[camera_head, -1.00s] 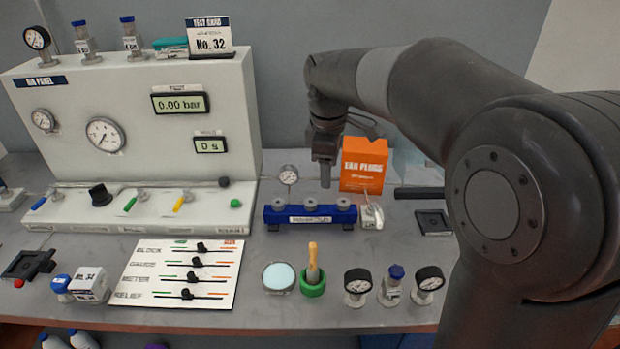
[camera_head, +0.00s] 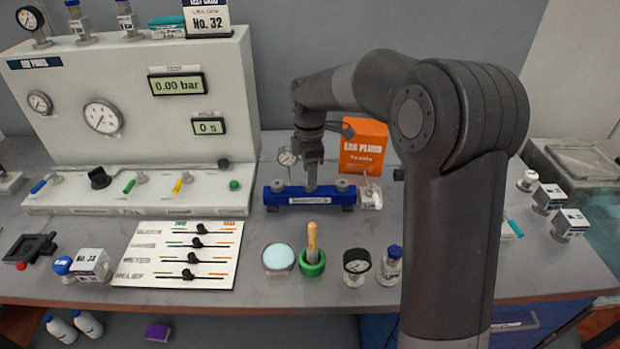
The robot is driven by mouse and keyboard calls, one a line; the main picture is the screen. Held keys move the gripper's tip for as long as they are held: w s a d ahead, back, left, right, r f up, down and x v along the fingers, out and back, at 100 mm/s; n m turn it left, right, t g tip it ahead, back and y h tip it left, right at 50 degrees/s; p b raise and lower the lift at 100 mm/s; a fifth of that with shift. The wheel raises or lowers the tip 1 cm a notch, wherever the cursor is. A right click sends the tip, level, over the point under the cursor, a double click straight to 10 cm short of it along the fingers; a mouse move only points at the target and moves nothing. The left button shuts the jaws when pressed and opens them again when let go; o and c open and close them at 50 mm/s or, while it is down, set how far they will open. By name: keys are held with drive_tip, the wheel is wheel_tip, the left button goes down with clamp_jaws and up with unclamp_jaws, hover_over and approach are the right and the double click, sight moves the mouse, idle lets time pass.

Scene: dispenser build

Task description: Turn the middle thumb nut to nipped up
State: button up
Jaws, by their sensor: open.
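The blue manifold block (camera_head: 322,197) stands on the bench right of the white panel. A thumb nut (camera_head: 277,186) shows at its left end and another (camera_head: 343,185) at its right end. The middle thumb nut is hidden behind my gripper (camera_head: 311,186), which points straight down over the middle of the block. My gripper is open. Whether its fingers are around the nut or just above it cannot be told.
A small gauge (camera_head: 287,157) stands at the block's back left. An orange box (camera_head: 363,146) is behind at right, with a small white tagged part (camera_head: 370,197) at the block's right end. A green cup with a wooden-handled tool (camera_head: 312,261) and a pale round dish (camera_head: 278,258) stand in front.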

drive_tip(key=shift+f, duration=1.45)
drive_tip(key=shift+c, duration=0.2)
drive_tip(key=c, duration=0.9)
